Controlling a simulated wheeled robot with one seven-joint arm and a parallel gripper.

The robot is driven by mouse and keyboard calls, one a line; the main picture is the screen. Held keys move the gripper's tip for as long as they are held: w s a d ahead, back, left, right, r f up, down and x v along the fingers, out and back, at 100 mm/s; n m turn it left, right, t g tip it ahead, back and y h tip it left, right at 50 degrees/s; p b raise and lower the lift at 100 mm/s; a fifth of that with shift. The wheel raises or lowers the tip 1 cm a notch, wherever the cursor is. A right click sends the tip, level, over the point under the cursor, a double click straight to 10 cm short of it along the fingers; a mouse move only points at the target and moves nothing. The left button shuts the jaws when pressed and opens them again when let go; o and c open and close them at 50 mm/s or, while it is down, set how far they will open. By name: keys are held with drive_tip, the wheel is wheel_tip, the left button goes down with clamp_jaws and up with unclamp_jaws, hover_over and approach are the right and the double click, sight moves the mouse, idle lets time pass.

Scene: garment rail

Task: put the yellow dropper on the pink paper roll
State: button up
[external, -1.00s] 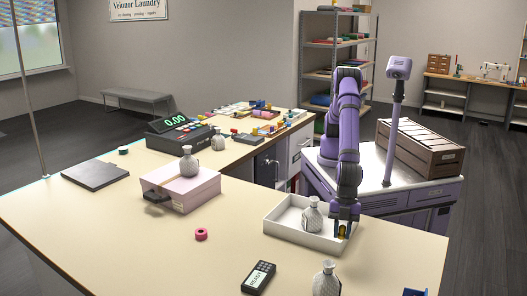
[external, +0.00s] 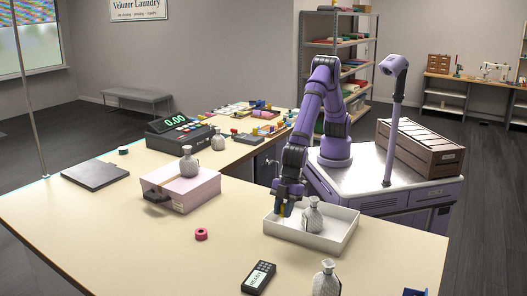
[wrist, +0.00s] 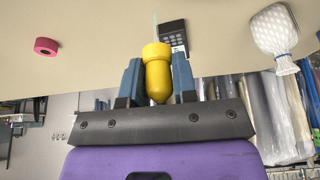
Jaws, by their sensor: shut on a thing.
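My gripper (external: 287,197) is shut on the yellow dropper (wrist: 157,75). In the wrist view the dropper sits between the two blue fingers, its thin clear tip pointing away from the palm. In the external view the gripper is over the left part of the white tray (external: 338,243), and only a little yellow shows at the fingers. The pink paper roll (external: 201,234) lies on the counter to the left of the tray, apart from the gripper. It also shows in the wrist view (wrist: 46,46), at the upper left.
A black card terminal (external: 259,277) and another bottle (external: 326,279) are at the front. A pink box (external: 181,189) with a bottle on top stands behind the roll. The counter around the roll is clear.

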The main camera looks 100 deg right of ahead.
drive_tip(key=w+d+f+m+t+h, duration=0.1)
drive_tip(key=w+d+m, duration=0.1)
drive_tip(key=w+d, duration=0.55)
drive_tip(key=w+d+m, duration=0.2)
drive_tip(key=w+d, duration=0.3)
drive_tip(key=d, duration=0.6)
hover_over(199, 232)
drive_tip(key=shift+s+f, duration=0.1)
drive_tip(key=shift+f, duration=2.45)
drive_tip(key=shift+f, duration=0.15)
drive_tip(key=o, duration=0.9)
drive_tip(key=v, duration=1.2)
drive_tip(key=shift+r, duration=0.25)
